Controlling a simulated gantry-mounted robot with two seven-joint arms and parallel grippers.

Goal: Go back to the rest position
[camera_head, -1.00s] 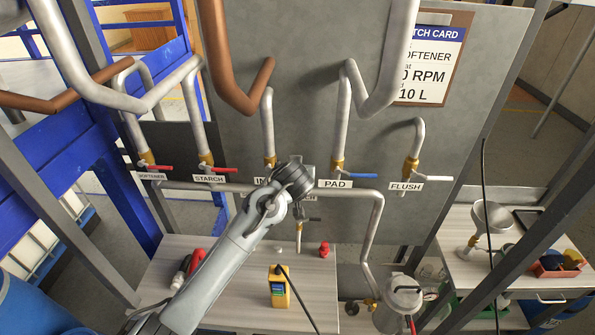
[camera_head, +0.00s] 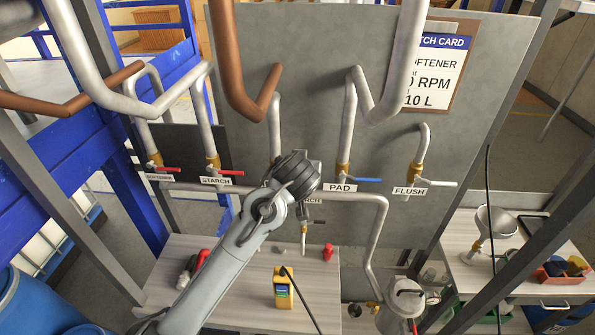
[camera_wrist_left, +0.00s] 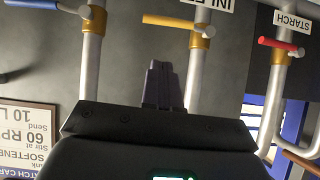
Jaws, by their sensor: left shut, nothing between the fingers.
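My left arm (camera_head: 235,250) comes up from the bottom of the head view, its wrist in front of the pipe panel and over the inlet valve. Its gripper is hidden behind the wrist there. In the left wrist view the gripper's fingers (camera_wrist_left: 162,85) are together, with nothing between them. They point toward the panel, between the blue-handled valve (camera_wrist_left: 40,5) and the orange-handled inlet valve (camera_wrist_left: 180,22), and no contact with either shows. My right gripper is in neither view.
The starch (camera_head: 220,172), pad (camera_head: 362,179) and flush (camera_head: 435,183) valves line the panel beside my left arm. Bent pipes (camera_head: 240,70) stand out above. A table (camera_head: 235,295) below holds a yellow device (camera_head: 283,288). A side table (camera_head: 470,270) carries a funnel (camera_head: 495,222).

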